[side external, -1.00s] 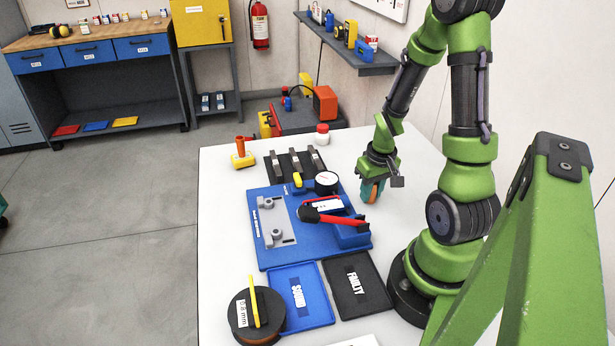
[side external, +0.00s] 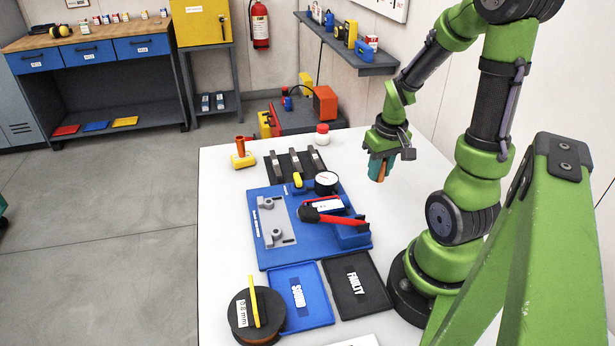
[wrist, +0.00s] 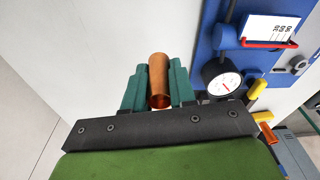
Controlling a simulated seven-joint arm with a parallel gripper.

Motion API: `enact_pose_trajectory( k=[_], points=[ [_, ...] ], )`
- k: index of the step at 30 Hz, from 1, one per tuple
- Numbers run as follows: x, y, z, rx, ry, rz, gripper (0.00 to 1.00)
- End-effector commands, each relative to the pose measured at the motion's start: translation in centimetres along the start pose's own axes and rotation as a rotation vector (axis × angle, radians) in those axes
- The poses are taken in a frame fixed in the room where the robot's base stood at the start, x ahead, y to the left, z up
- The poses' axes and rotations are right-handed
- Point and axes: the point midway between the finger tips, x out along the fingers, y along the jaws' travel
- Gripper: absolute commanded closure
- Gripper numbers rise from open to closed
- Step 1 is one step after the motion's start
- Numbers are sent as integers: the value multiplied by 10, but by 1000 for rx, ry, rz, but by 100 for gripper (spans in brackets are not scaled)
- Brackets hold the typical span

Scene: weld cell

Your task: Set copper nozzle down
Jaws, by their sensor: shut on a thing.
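The copper nozzle (wrist: 158,75) is a tapered copper-coloured tube, held between the two teal jaws of my gripper (wrist: 158,88) in the wrist view. In the side view, my gripper (side external: 380,167) hangs above the white table, to the right of the blue fixture board. Only a sliver of the nozzle (side external: 382,173) shows there between the jaws. The nozzle appears clear of the table.
The blue fixture board (side external: 275,195) carries a dial gauge (side external: 326,182) and a red-handled clamp. A blue SOUND tray (side external: 317,312) and a black FAULTY tray (side external: 376,301) lie in front. A black rack and a white red-lidded jar (side external: 322,136) stand behind.

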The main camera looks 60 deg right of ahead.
Motion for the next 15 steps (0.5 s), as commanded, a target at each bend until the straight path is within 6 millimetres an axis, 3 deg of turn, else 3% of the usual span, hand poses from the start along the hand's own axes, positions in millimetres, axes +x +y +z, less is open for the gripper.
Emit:
enact_pose_trajectory(
  k=[3,6,15],
  points=[
    [15,4,11,16,-5,3,100],
    [22,8,5,22,-2,6,100],
    [39,24,-68,22,0,5,100]
  ],
)
